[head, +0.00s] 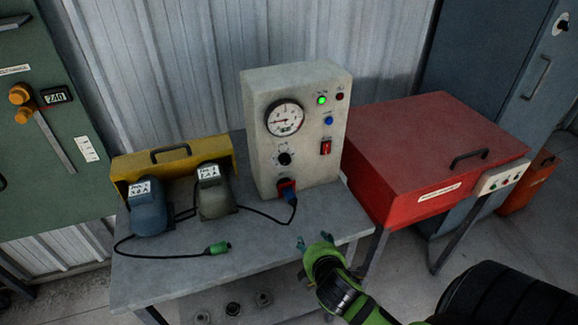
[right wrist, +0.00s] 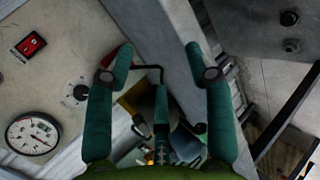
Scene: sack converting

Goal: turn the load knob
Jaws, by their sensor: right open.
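A pale grey test box (head: 260,184) stands on the bench. Its front carries a black round knob (head: 284,159) with a ring of scale marks, below a dial gauge (head: 285,118). In the right wrist view the knob (right wrist: 78,93) is left of the fingers, clear of them, on the panel with the gauge (right wrist: 32,134). My right gripper (head: 316,242) is low, in front of the box near the bench's front edge. In the right wrist view it (right wrist: 160,58) is open, with nothing between its teal fingers. My left gripper is not in view.
A red rocker switch (head: 326,148), blue button (head: 329,120) and lit green lamp (head: 322,100) are right of the knob. Two motor units (head: 148,208) and a cable are on the left. A red cabinet (head: 400,150) stands right.

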